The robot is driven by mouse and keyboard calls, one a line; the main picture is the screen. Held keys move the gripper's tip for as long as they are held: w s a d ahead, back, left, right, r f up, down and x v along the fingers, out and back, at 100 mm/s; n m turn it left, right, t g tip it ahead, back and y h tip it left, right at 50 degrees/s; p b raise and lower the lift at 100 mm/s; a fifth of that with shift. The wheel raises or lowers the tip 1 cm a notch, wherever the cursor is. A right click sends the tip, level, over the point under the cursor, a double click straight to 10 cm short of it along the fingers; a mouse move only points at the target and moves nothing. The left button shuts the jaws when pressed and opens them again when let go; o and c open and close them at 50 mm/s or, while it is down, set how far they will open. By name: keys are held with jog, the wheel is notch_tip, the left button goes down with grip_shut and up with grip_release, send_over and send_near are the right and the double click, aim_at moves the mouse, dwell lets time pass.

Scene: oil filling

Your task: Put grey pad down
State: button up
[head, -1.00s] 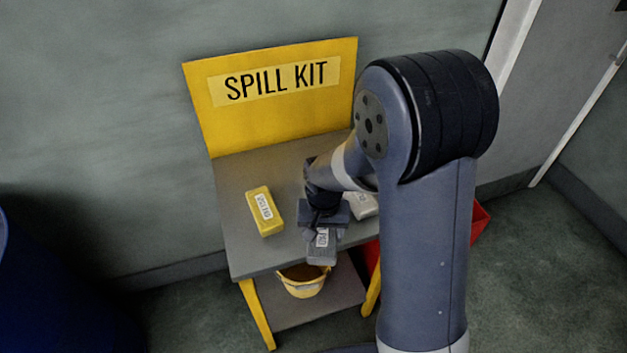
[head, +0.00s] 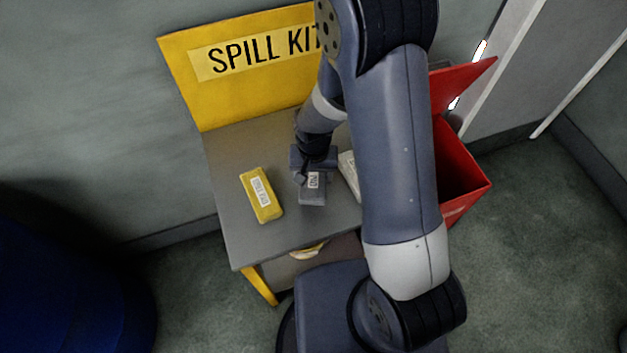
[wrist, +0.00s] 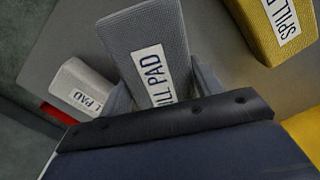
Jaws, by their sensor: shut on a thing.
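The grey pad (head: 312,188) is a block with a white label. It is between the fingers of my gripper (head: 313,172), over the grey top of the spill kit stand (head: 232,238). In the wrist view the grey pad (wrist: 152,45) shows its label "PAD", and my gripper (wrist: 160,95) is shut on its sides. Whether the pad touches the stand top is hard to tell. The wrist covers the pad's near end.
A yellow pad (head: 262,195) lies left of the grey pad. A white pad (head: 349,175) lies to the right, partly behind my arm. A red bin (head: 462,180) with a raised lid stands right of the stand. A blue drum (head: 75,275) is at lower left.

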aim_at(314, 184)
jog(key=shift+f+p, duration=0.3)
jog(key=shift+f, duration=1.85)
jog(key=shift+f, duration=0.15)
jog(key=o, duration=0.9)
jog(key=shift+o, duration=0.2)
notch_tip(314, 184, up, 12)
jog(key=shift+r+b, duration=0.15)
jog(key=shift+b, duration=0.65)
notch_tip(314, 184, down, 12)
jog(key=shift+f+p, duration=0.2)
jog(key=shift+p, duration=0.4)
